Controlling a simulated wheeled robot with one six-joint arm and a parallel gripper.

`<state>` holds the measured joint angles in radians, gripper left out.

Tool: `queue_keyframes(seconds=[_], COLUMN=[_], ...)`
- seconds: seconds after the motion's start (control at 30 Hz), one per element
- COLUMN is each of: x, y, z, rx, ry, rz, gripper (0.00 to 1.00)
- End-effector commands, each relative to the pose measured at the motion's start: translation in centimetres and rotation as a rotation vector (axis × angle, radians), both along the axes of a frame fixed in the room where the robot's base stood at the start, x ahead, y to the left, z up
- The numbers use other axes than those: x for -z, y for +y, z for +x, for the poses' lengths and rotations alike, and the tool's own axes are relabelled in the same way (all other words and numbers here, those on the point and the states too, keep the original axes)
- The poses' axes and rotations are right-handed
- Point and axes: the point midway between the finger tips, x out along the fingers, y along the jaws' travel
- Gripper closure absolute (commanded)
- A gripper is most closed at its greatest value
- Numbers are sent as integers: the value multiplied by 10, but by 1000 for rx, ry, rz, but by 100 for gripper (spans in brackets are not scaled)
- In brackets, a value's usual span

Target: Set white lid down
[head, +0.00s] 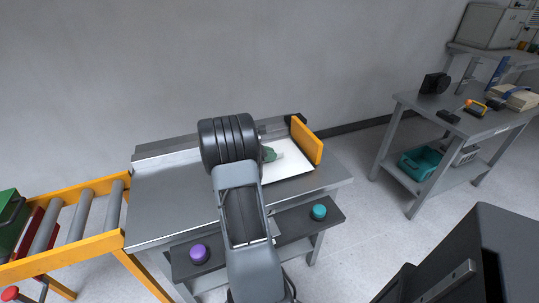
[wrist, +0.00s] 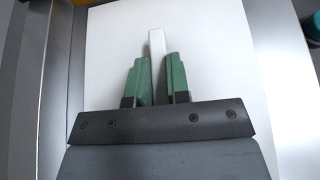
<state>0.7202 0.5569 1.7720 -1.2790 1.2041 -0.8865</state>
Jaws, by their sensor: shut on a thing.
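The white lid (head: 288,163) is a flat square plate over the right part of the grey metal table, partly hidden behind my arm in the head view. It fills much of the wrist view (wrist: 220,60), with a raised white handle (wrist: 157,42) in its middle. My gripper (wrist: 156,72) has green fingers, one on each side of the handle, shut on it. In the head view my gripper (head: 271,155) shows as a green tip above the lid. The lid looks level; I cannot tell whether it touches the table.
An orange upright panel (head: 307,140) stands along the lid's right edge. The table's left part (head: 165,195) is bare. A front shelf holds a purple knob (head: 198,253) and a teal knob (head: 319,212). A roller conveyor (head: 75,220) adjoins at left; another table (head: 480,122) stands at right.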

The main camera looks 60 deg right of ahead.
Motion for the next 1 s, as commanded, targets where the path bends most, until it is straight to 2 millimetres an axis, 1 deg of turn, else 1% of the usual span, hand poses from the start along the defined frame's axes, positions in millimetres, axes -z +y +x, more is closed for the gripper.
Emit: queue_keyframes(seconds=[0.07,0.1,0.33,0.57,0.67,0.77,1.0], x=[3,3,2,2,-3,-8,-29], y=[0,0,0,0,1,10,44], z=[0,0,0,0,1,8,33], rx=[0,0,0,0,-1,-4,-4], ry=[0,0,0,0,0,-1,-2], rz=[0,0,0,0,0,-1,-1], gripper=[100,80,58,58,58,58,58])
